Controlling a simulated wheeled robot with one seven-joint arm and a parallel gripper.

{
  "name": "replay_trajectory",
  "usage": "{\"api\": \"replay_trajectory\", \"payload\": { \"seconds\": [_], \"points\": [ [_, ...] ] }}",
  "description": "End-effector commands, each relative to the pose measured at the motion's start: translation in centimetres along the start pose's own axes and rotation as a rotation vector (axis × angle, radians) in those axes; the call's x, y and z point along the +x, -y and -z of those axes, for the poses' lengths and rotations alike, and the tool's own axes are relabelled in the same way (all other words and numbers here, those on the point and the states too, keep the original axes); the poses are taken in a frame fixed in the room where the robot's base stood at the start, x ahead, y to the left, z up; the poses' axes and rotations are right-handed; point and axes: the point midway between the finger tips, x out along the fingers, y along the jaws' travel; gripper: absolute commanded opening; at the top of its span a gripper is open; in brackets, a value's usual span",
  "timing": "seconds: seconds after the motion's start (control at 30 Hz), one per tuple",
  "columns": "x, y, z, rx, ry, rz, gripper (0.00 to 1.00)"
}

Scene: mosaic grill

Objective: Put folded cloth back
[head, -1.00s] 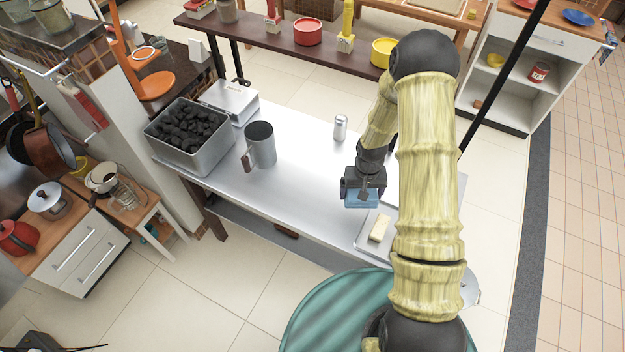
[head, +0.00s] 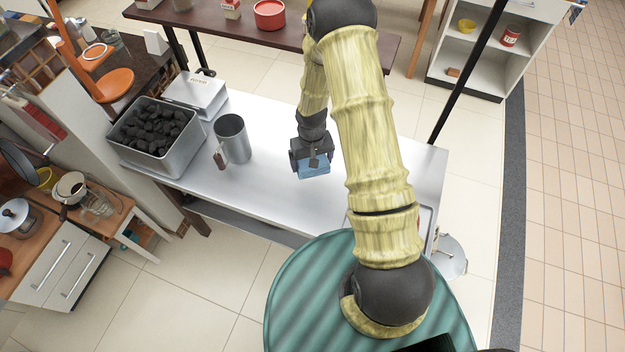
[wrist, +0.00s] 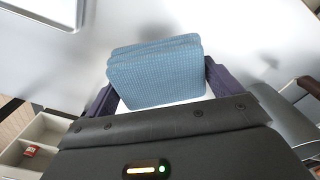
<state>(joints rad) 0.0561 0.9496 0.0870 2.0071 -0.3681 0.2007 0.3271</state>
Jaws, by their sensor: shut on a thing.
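The folded cloth (head: 314,168) is light blue with a woven texture. It fills the lower part of my gripper in the head view. In the wrist view the cloth (wrist: 157,72) sits between the two dark fingers as a stack of folded layers. My gripper (head: 312,160) is shut on it and is over the middle of the metal table (head: 262,192). A shadow lies on the table in the wrist view, and the cloth looks held above the surface. How high it hangs is hard to tell.
A metal mug (head: 232,138) stands left of my gripper. A bin of charcoal (head: 182,160) and a white box (head: 197,92) stand at the table's left end. A tray edge (wrist: 52,10) shows at top left in the wrist view. The table around my gripper is clear.

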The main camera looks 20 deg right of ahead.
Motion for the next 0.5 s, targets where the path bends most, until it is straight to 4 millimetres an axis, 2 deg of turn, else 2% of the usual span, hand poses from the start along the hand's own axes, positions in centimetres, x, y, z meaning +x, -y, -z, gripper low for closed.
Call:
{"api": "replay_trajectory", "payload": {
  "seconds": [0.2, 0.5],
  "points": [
    [0.3, -0.3, 0.5, -0.177, -0.007, -0.001, 0.69],
    [-1.1, -0.2, 0.5, -0.492, -0.006, 0.0, 0.69]
  ]
}}
